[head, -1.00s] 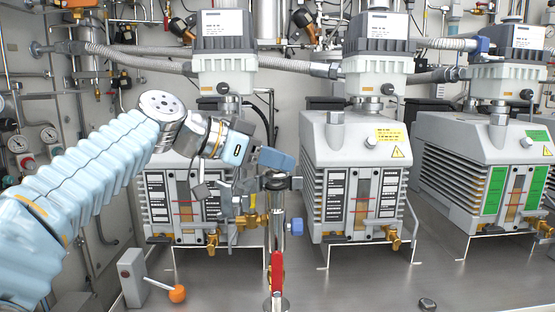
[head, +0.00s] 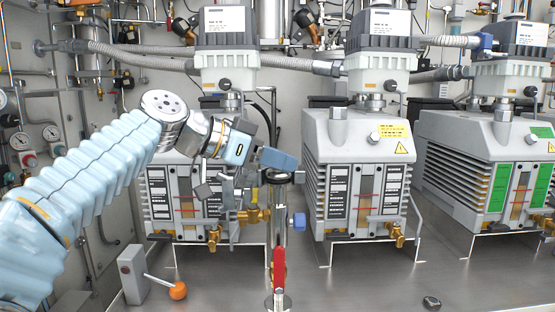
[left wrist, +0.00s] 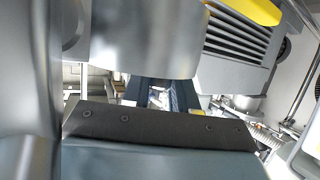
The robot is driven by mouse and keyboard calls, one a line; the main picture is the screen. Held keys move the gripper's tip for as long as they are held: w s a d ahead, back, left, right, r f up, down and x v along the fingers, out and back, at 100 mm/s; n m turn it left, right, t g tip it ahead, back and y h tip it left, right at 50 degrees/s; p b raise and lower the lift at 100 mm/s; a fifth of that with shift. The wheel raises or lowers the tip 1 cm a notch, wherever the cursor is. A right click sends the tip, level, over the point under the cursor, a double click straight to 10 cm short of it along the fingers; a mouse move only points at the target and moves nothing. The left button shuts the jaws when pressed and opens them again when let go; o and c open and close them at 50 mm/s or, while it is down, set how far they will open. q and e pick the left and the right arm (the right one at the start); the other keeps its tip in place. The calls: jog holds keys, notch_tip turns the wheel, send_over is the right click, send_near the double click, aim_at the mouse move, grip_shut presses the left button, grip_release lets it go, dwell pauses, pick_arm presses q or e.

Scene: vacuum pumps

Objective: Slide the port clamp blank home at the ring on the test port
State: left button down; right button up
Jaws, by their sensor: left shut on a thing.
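The test port is an upright steel pipe (head: 279,225) with a red-handled valve (head: 279,268) low on it, in the middle of the head view. A dark ring (head: 277,177) sits at its top. My left gripper (head: 275,162) is at the top of the port, its blue-grey finger just above the ring, and it is shut on the port clamp blank. The fingers mostly hide the blank in the head view, so I cannot tell how it sits against the ring. In the left wrist view the gripper's jaw (left wrist: 160,125) fills the lower part. My right gripper is out of view.
A vacuum pump (head: 185,200) stands close behind the port, another (head: 360,140) to its right and a third (head: 480,150) farther right. A blue knob (head: 299,222) sticks out beside the pipe. A grey box with an orange-knobbed lever (head: 178,290) stands at front left.

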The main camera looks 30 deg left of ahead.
pick_arm(q)
jog(key=shift+f+b, duration=0.3)
jog(key=c, duration=0.8)
grip_release()
jog(key=v, duration=1.3)
jog(key=shift+s+a+r, duration=0.2)
jog(key=shift+s, duration=0.1)
